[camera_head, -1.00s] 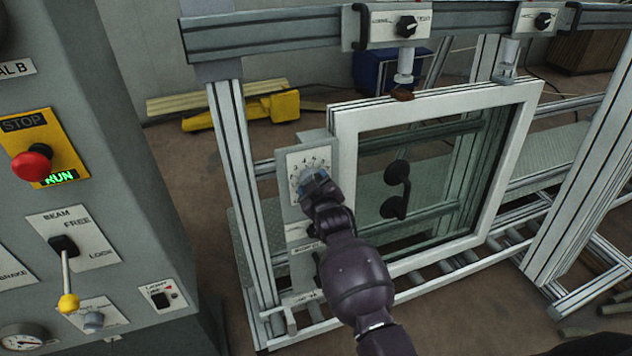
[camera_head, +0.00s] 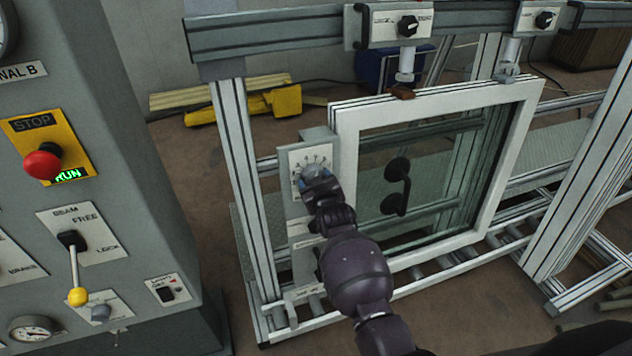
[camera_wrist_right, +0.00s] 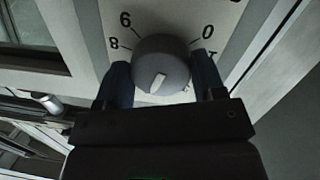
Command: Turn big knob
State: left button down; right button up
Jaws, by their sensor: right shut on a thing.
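The big knob (camera_head: 313,170) is a round grey knob on a pale numbered dial plate (camera_head: 299,157), mounted on the frame left of the white window frame. In the right wrist view the knob (camera_wrist_right: 161,62) has a white pointer mark on its face, slanting toward the gripper's palm. Printed digits surround it, including an 8 and a 0. My right gripper (camera_head: 315,182) is shut on the knob, one dark blue finger on each side; the fingers also show in the right wrist view (camera_wrist_right: 162,82). My left gripper is out of view.
The white window frame (camera_head: 346,185) with a black handle (camera_head: 398,187) stands close right of the dial. A grey control cabinet (camera_head: 130,190) with a red stop button (camera_head: 42,162) and a yellow-tipped lever (camera_head: 77,296) stands at left. A metal beam (camera_head: 270,35) crosses above.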

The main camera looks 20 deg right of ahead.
jog(key=o, duration=0.9)
jog(key=shift+o, duration=0.2)
jog(key=s+r+p, duration=0.1)
jog(key=s+r, duration=0.1)
jog(key=s, duration=0.8)
jog(key=shift+s+a, duration=0.25)
jog(key=shift+s, duration=0.1)
